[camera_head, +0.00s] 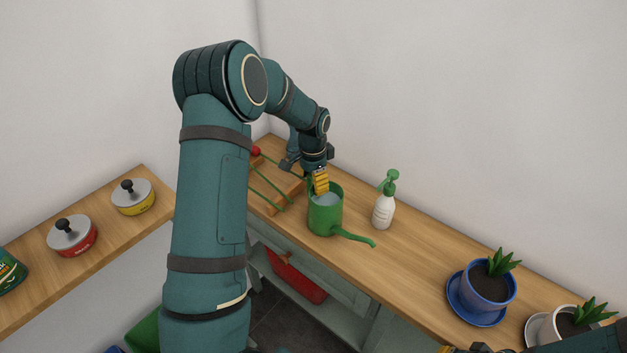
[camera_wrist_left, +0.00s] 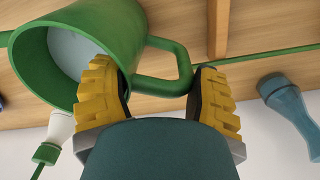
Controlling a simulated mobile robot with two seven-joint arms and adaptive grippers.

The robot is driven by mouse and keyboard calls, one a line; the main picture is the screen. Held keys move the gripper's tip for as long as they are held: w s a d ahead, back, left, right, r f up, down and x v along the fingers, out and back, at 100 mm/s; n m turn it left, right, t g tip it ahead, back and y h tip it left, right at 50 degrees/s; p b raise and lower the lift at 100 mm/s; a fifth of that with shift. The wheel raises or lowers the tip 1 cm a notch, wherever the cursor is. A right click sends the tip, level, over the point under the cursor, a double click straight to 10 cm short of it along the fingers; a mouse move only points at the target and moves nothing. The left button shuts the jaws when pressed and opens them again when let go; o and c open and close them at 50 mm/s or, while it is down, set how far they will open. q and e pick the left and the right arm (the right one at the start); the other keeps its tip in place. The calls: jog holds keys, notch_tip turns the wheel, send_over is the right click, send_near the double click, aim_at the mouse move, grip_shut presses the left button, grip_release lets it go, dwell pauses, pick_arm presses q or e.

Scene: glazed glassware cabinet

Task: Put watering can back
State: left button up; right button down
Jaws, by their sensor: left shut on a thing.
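The green watering can (camera_head: 325,220) is at the wooden counter, beside the wood-and-green-wire rack. It looks upright, with its spout pointing right. I cannot tell whether its base touches the counter. My left gripper (camera_head: 320,180) is shut on the can's handle (camera_wrist_left: 178,62), which shows between the yellow finger pads in the left wrist view (camera_wrist_left: 158,75). The can's open mouth and pale inside show there too. Only a sliver of my right gripper (camera_head: 447,349) shows at the bottom edge of the head view; its jaws are cut off.
A white spray bottle (camera_head: 383,210) with a green head stands just right of the can. The wooden rack (camera_head: 286,196) is to its left. A blue potted plant (camera_head: 488,286) and a white potted plant (camera_head: 560,326) stand farther right. Bare counter (camera_head: 415,250) lies between bottle and pots.

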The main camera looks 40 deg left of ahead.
pick_arm(q)
jog(key=o, duration=1.3)
jog(key=shift+f, duration=0.1)
notch_tip(320, 180, up, 12)
jog(key=p, duration=0.1)
jog(key=shift+s+a, duration=0.1)
